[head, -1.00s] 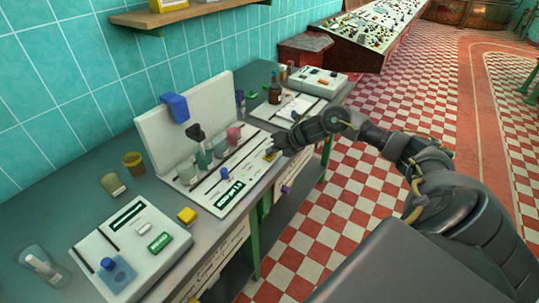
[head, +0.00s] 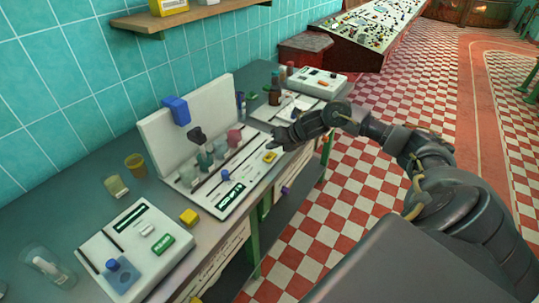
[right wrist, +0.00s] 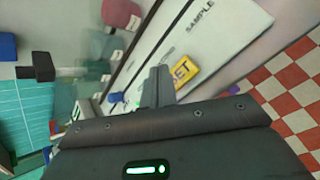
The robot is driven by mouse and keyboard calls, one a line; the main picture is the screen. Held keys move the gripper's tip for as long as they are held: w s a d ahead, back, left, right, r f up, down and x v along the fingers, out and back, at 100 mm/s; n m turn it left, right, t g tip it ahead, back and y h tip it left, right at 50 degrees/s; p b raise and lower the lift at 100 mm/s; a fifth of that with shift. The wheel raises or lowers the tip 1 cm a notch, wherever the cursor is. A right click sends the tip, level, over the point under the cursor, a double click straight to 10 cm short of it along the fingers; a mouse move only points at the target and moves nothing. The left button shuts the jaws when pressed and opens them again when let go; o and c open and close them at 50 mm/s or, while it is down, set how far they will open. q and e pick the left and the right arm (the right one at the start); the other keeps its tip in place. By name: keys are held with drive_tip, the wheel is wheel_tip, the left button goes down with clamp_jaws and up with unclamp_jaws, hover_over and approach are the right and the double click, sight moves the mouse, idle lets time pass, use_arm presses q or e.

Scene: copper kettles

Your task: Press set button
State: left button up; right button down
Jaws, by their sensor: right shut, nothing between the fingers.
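The yellow SET button (head: 269,157) sits on the near right part of a white panel device (head: 247,184) on the counter. In the right wrist view the yellow button (right wrist: 184,71) shows lettering ending in "ET", beside the right of the fingertips. My right gripper (head: 277,143) is shut and empty, just behind the button in the head view. In the right wrist view its fingers (right wrist: 157,80) point at the panel. I cannot tell whether they touch it. My left gripper is not in view.
The device carries a blue knob (head: 225,174), a dark display (head: 229,197) and a pink cup (head: 234,137) near its upright back. A second white device (head: 140,249) and a loose yellow block (head: 189,217) are nearer on the counter. The checkered floor is clear at right.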

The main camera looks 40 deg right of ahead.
sight(273, 157)
drive_tip(key=shift+r+p, duration=1.05)
drive_tip(key=shift+r, duration=0.8)
drive_tip(key=shift+f, duration=0.1)
